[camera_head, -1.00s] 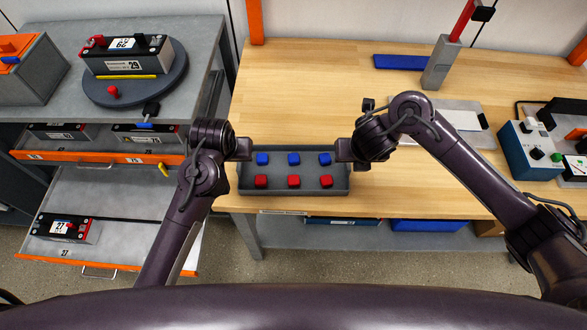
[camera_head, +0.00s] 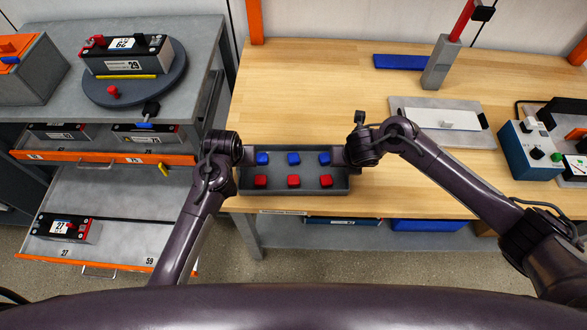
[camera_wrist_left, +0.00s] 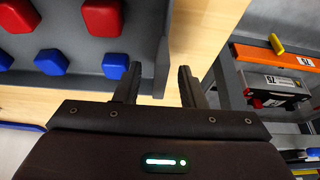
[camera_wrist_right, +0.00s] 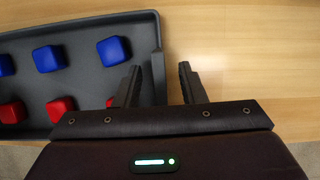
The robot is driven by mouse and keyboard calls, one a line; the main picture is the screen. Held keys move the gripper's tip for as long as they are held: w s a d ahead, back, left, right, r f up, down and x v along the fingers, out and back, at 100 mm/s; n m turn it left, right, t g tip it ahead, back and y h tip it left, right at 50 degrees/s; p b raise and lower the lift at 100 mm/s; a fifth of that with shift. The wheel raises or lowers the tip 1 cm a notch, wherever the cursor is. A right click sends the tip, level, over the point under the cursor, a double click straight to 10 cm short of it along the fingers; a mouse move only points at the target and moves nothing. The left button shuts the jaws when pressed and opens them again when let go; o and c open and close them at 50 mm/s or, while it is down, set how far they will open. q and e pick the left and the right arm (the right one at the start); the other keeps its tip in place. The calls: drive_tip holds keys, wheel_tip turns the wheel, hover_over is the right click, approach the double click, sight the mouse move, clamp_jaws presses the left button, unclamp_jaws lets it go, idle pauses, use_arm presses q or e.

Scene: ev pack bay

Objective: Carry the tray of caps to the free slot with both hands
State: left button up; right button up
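The dark grey tray (camera_head: 293,193) lies on the front edge of the wooden bench, with a row of three blue caps (camera_head: 293,158) behind three red caps (camera_head: 293,181). My left gripper (camera_head: 249,155) is at the tray's left end. In the left wrist view its fingers (camera_wrist_left: 159,85) are apart, one over the tray's inside and one outside the end wall. My right gripper (camera_head: 340,157) is at the right end. In the right wrist view its fingers (camera_wrist_right: 159,84) are likewise apart with the end wall between them. I cannot make out a marked free slot.
A grey board with a white panel (camera_head: 442,118) and a blue tester box (camera_head: 527,149) are to the right. A blue strip (camera_head: 400,62) and a stand with a red handle (camera_head: 440,68) are at the back. Open drawers (camera_head: 110,215) are at left. The bench behind the tray is clear.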

use_arm(q)
drive_tip(key=shift+c, duration=0.2)
clamp_jaws()
use_arm(e)
clamp_jaws()
use_arm(q)
drive_tip(key=shift+r, duration=0.2)
use_arm(e)
drive_tip(key=shift+r, duration=0.15)
